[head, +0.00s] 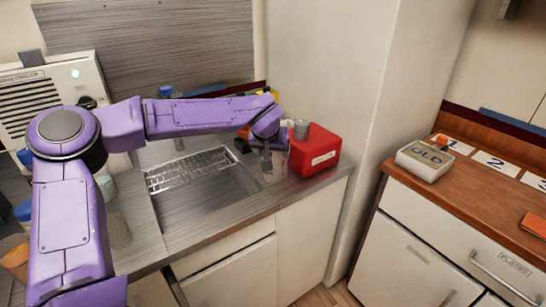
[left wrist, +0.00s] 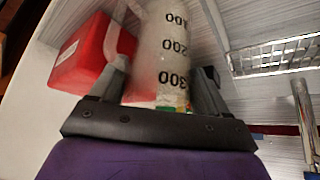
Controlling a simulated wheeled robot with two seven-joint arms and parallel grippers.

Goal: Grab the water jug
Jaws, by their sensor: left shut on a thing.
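My right gripper is in neither view.
A red can (head: 314,152) with a white label stands close beside the jug; it also shows in the wrist view (left wrist: 85,55). A sink with a wire rack (head: 190,168) lies to the left. A separate wooden counter (head: 480,185) holds a box marked OLD (head: 425,160).

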